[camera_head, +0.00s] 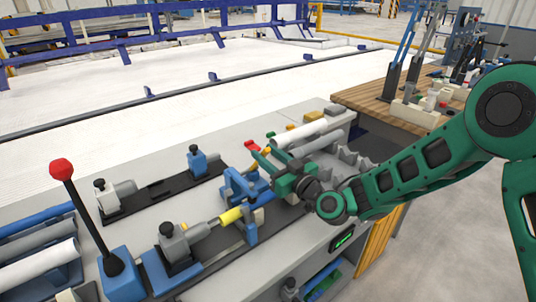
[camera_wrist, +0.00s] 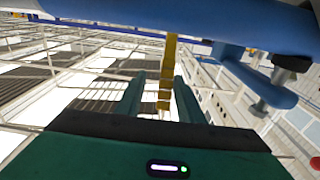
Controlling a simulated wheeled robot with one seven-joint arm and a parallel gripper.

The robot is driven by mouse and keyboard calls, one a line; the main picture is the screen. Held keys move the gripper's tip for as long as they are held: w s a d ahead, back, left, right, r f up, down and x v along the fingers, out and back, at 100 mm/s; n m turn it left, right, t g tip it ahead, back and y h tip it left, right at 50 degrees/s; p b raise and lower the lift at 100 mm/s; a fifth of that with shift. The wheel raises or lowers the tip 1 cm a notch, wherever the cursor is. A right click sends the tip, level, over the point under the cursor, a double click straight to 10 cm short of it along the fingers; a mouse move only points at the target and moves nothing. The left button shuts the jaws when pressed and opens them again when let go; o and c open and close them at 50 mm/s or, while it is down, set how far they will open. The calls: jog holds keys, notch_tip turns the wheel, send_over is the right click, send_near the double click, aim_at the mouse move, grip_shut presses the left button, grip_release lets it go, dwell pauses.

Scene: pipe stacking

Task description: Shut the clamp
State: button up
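A blue clamp-like frame (camera_head: 248,218) stands on the bench in the middle of the head view, around a pipe line with a yellow section (camera_head: 231,215). I cannot tell whether the clamp is open or shut. My green gripper (camera_head: 262,158) is just above and beside the blue frame's right side. In the wrist view its two fingers (camera_wrist: 158,98) are apart. A yellow strip (camera_wrist: 169,70) shows between them, and I cannot tell whether it lies within their reach. A blue part (camera_wrist: 180,20) crosses the top of the wrist view.
Grey holders with black knobs (camera_head: 175,243) stand left of the blue frame. A lever with a red knob (camera_head: 62,169) rises from a blue base at the left. Pipes (camera_head: 38,262) lie at the lower left. A grey rack (camera_head: 350,155) and a wooden table (camera_head: 378,98) are to the right.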

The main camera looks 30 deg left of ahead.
jog(key=shift+s+d, duration=0.1)
jog(key=v, duration=1)
jog(key=shift+d, duration=0.3)
jog(key=shift+f, duration=0.1)
